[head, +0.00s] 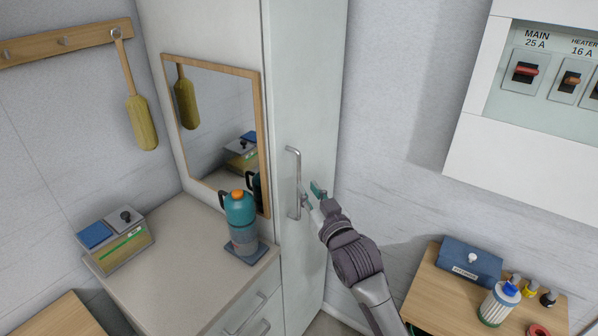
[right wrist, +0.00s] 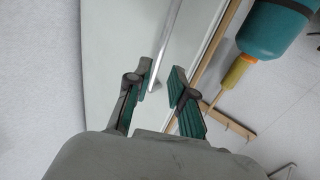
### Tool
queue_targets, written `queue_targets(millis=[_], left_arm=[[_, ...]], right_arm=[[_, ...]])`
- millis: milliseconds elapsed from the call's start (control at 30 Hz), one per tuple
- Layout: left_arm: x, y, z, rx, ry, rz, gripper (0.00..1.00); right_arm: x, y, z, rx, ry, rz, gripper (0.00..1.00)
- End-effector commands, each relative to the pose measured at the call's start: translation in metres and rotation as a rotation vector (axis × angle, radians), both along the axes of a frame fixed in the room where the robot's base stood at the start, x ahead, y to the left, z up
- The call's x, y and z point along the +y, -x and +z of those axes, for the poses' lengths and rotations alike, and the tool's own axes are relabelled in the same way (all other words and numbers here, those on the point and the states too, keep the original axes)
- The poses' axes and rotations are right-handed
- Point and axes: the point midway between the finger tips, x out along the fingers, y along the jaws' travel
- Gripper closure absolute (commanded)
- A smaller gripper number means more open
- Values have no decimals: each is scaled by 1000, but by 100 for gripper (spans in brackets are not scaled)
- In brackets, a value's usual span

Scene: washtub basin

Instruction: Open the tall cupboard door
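The tall cupboard (head: 300,80) is pale, and its door looks closed. A vertical metal bar handle (head: 298,185) stands on the door. My right gripper (head: 312,194) is at the lower part of the handle, just to its right in the head view. In the right wrist view the fingers (right wrist: 158,88) are apart, with green pads. The handle bar (right wrist: 167,45) runs down toward the gap between them, its lower end close to the left finger. Whether a pad touches it I cannot tell. My left gripper is not in view.
A counter (head: 175,245) left of the cupboard holds a teal bottle (head: 239,210) and a small box (head: 118,240). A framed mirror (head: 215,125) hangs behind it. At the lower right, a wooden table (head: 440,300) holds a blue pouch (head: 470,262) and a filter cartridge (head: 498,303).

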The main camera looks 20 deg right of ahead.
Motion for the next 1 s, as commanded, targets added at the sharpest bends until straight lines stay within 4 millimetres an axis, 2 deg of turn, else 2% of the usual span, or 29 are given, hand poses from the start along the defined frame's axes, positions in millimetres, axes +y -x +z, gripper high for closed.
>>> queue_targets(millis=[33, 200, 400, 767, 800, 933, 1000], left_arm=[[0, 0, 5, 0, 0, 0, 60], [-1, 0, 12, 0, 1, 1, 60], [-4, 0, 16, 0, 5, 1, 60], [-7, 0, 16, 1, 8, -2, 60], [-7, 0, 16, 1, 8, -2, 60], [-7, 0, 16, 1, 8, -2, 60], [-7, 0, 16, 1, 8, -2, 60]], right_arm=[[1, -12, 3, 0, -1, 0, 77], [4, -45, 2, 1, 0, 1, 77], [5, -67, 0, 2, 0, 1, 77], [6, -73, -1, 1, 0, 1, 77], [6, -73, -1, 1, 0, 1, 79], [6, -73, -1, 1, 0, 1, 100], [6, -73, -1, 1, 0, 1, 100]])
